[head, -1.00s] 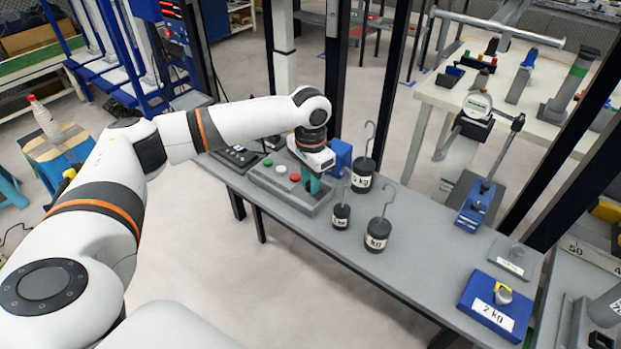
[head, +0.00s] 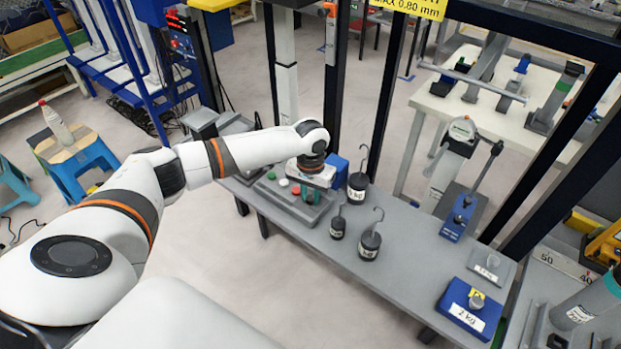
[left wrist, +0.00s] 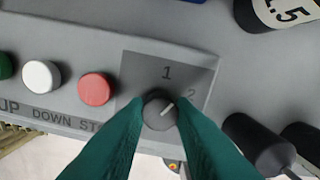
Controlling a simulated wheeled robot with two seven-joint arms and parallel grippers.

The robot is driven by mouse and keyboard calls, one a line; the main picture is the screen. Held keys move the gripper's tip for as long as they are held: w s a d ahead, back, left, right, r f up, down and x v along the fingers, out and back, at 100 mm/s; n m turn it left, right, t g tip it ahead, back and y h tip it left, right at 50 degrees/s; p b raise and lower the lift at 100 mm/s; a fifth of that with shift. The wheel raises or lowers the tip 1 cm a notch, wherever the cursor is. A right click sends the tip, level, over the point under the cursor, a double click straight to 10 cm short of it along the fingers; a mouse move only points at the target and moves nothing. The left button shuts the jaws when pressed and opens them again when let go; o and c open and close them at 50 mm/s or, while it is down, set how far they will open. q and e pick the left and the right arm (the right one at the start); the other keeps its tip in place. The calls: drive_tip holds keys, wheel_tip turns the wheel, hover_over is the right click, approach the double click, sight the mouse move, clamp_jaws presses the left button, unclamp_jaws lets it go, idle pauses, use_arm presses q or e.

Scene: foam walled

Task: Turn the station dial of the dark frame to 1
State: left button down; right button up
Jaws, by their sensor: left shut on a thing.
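The station dial (left wrist: 158,116) is a grey round knob on a dark plate marked 1 and 2, at the right end of the grey control box (head: 265,190). Its white line points up and right, toward the 2. My left gripper (left wrist: 158,103) is shut on the dial, with a green finger on each side of it. In the head view my left gripper (head: 311,194) hides the dial. The dark frame (head: 391,105) rises behind the bench. My right gripper is not in view.
Red (left wrist: 96,89) and white (left wrist: 42,76) buttons sit left of the dial. Black hooked weights (head: 370,245) stand close to the box's right, with a blue block (head: 338,167) behind it. A blue 2 kg block (head: 470,310) lies at the bench's right end.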

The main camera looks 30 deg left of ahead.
sight(310, 197)
use_arm(q)
drive_tip(key=n+p, duration=0.2)
drive_tip(key=p, duration=0.1)
drive_tip(key=n+p, duration=0.2)
drive_tip(key=shift+r+p, duration=0.3)
drive_tip(key=shift+p, duration=0.1)
drive_tip(key=shift+f+n+p, duration=0.2)
drive_tip(key=shift+n+p, duration=1.05)
drive_tip(key=shift+n, duration=0.05)
drive_tip(key=shift+w, duration=0.1)
drive_tip(key=c, duration=1.2)
unclamp_jaws()
wheel_tip(310, 197, up, 12)
drive_tip(key=b, duration=0.1)
drive_tip(key=shift+b, duration=0.4)
